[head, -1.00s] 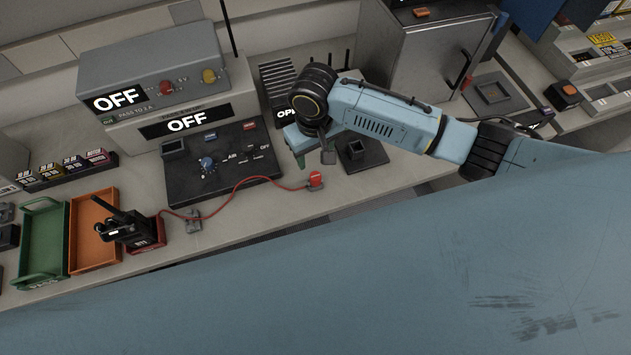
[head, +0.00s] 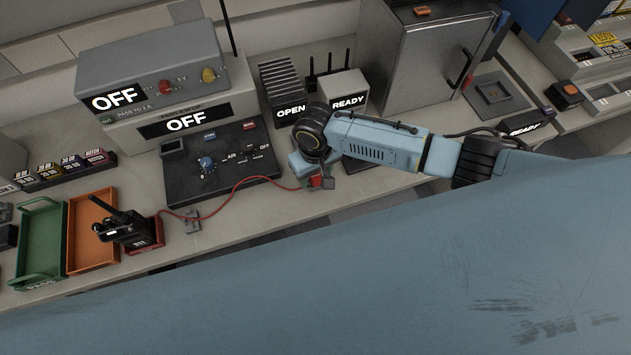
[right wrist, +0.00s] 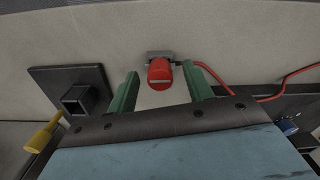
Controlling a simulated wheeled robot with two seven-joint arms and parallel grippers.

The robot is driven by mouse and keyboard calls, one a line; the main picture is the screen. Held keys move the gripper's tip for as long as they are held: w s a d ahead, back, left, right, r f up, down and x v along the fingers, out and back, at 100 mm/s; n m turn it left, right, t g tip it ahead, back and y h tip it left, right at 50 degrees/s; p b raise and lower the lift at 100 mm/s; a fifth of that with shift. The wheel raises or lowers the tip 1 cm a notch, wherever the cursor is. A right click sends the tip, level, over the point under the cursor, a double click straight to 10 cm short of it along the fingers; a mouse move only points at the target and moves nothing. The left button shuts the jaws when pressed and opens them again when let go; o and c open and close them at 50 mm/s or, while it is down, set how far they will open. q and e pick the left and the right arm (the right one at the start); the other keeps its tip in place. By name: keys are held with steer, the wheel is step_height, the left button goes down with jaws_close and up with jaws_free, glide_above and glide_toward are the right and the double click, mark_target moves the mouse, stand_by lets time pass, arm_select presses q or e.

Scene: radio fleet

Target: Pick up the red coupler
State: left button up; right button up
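The red coupler (head: 316,181) sits near the front edge of the bench, at the end of a red cable. In the right wrist view the red coupler (right wrist: 160,73) stands on a small grey holder (right wrist: 159,55), between and slightly beyond the tips of my right gripper's two green fingers. My right gripper (right wrist: 161,82) is open, with a gap on each side of the coupler. In the head view my right gripper (head: 317,180) is over the coupler and partly covers it. My left gripper does not show.
The red cable (head: 240,186) runs left to a black radio (head: 128,230) on a red stand. A dark control panel (head: 222,165) lies behind the cable. A dark block with a square socket (right wrist: 80,98) is close beside the gripper. Green (head: 40,278) and orange (head: 93,266) trays stand at left.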

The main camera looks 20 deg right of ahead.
steer(key=c, duration=1)
